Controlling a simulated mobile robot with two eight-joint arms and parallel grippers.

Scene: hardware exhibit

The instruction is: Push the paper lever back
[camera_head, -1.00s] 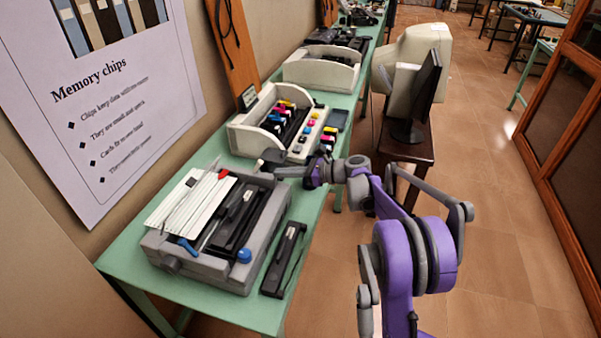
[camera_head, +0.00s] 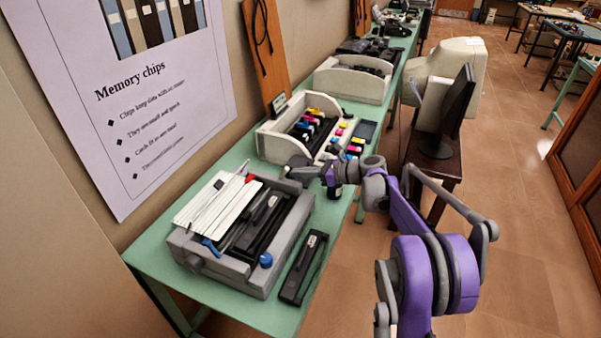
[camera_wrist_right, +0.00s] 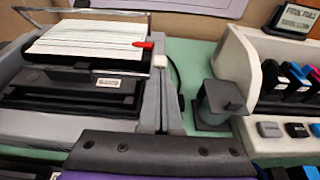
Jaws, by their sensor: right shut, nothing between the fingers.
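The grey printer (camera_head: 230,268) stands on the green table, with white lined paper (camera_head: 217,208) across its back. A red-tipped lever (camera_head: 249,178) stands at the paper's right side; its red tip also shows in the right wrist view (camera_wrist_right: 143,44). A blue lever (camera_head: 210,246) and a blue knob (camera_head: 266,260) are at the front. I cannot tell which is the paper lever. My right gripper (camera_head: 294,166) is shut and empty just beyond the printer's far right corner, apart from the red tip. My left gripper is out of view.
A cream tray of ink cartridges (camera_head: 270,143) stands just beyond my right gripper. A black bar-shaped part (camera_head: 302,268) lies beside the printer near the table's right edge. A monitor (camera_head: 456,105) stands on a brown stand to the right. A poster (camera_head: 130,80) hangs behind.

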